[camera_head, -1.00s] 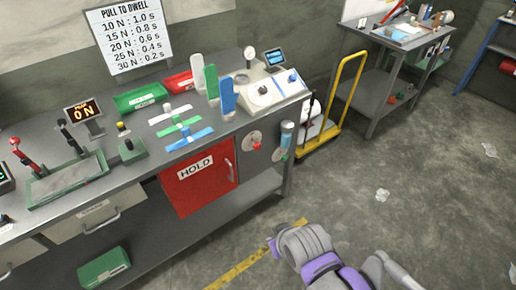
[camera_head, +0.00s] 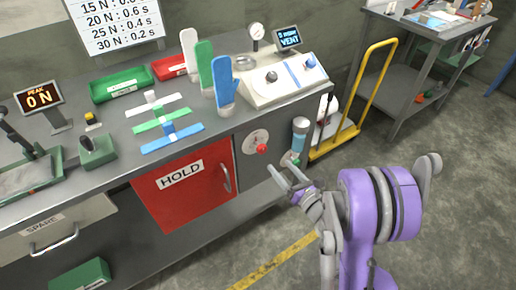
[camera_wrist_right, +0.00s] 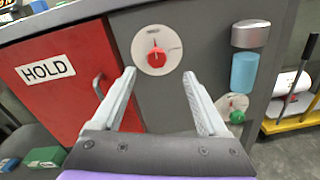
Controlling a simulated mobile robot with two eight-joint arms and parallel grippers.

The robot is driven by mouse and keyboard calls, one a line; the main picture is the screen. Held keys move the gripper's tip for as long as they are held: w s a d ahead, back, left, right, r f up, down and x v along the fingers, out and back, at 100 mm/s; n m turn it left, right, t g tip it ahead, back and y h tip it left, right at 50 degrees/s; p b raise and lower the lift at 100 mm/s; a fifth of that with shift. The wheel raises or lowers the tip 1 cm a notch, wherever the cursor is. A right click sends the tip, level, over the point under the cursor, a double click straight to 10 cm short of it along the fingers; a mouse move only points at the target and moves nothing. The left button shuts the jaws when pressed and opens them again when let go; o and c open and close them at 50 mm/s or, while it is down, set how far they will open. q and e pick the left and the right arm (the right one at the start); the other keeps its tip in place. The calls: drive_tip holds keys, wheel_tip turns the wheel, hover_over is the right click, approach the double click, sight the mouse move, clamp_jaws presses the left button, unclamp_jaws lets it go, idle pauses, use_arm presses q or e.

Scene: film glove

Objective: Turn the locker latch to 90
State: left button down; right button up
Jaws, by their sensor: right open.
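The locker latch is a red knob (camera_head: 262,149) on a pale round dial on the grey panel, right of the red HOLD door (camera_head: 185,187). In the right wrist view the red knob (camera_wrist_right: 157,55) shows with its pointer upward, ahead and between the fingers. My right gripper (camera_head: 279,172) is open and empty, a little below and right of the knob in the head view. In the wrist view its two fingers (camera_wrist_right: 160,82) stand apart, not touching the knob. My left gripper is not in view.
A blue cylinder (camera_wrist_right: 244,72) with a grey cap and a green knob (camera_wrist_right: 237,117) sit right of the latch. The door handle (camera_head: 226,178) is to its left. A yellow cart (camera_head: 358,100) stands beyond the bench.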

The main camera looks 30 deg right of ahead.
sight(263, 151)
drive_tip(key=shift+n+y, duration=0.3)
drive_tip(key=shift+n, duration=0.2)
drive_tip(key=w, duration=0.3)
drive_tip(key=w+a, duration=0.1)
drive_tip(key=w, duration=0.6)
drive_tip(key=shift+w+a+f+p, duration=0.15)
drive_tip(key=shift+w+f+p, duration=0.15)
drive_tip(key=shift+f, duration=0.05)
drive_tip(key=shift+c, duration=0.3)
clamp_jaws()
